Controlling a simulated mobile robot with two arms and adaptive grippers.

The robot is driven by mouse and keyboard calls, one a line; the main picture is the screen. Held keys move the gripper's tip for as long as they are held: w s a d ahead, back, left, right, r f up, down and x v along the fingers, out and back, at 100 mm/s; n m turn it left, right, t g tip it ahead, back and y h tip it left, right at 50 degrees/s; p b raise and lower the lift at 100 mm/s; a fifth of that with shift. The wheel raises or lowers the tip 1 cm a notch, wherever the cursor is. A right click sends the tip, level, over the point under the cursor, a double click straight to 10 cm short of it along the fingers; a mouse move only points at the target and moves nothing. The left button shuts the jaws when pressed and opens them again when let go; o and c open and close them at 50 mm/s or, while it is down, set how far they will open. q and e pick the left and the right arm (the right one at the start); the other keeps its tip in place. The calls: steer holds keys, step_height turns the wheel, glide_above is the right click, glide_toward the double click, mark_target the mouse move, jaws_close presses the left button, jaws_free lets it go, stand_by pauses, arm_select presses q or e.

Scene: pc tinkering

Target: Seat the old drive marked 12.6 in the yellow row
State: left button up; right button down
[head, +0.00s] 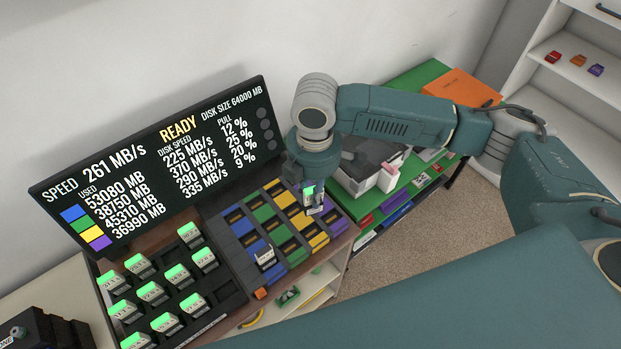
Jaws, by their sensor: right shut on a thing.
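My right gripper (309,184) is shut on a drive (314,204) with a green top and a pale label. The label is too small to read. The gripper holds the drive upright at the yellow and purple end of the slot rack (236,262). I cannot tell whether the drive is in a slot or above it. The rack has blue, green, yellow (318,240) and purple (336,226) rows. My left gripper is not in view.
A black tray (232,301) at the left holds several green-topped drives (165,322), with some empty places. A screen (160,160) behind reads "READY". A green shelf top (372,216) with a grey and white device (372,165) stands right of the rack.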

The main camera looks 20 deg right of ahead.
steer(key=shift+a+n+p, duration=0.2)
steer(key=shift+n+p, duration=0.1)
steer(key=shift+n, duration=0.5)
steer(key=shift+w+f+n+p, duration=0.15)
steer(key=shift+f+n+p, duration=0.2)
steer(key=shift+n, duration=0.45)
steer(key=shift+f, duration=0.1)
arm_select(q)
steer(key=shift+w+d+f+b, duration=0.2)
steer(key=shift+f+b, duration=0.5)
steer(key=shift+b, duration=0.6)
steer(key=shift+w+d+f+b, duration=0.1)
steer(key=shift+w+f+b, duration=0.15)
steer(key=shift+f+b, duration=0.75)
arm_select(e)
steer(key=shift+f+b, duration=0.3)
steer(key=shift+f, duration=5.95)
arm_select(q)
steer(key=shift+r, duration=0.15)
arm_select(e)
steer(key=shift+f, duration=0.25)
steer(key=c, duration=1.8)
jaws_free()
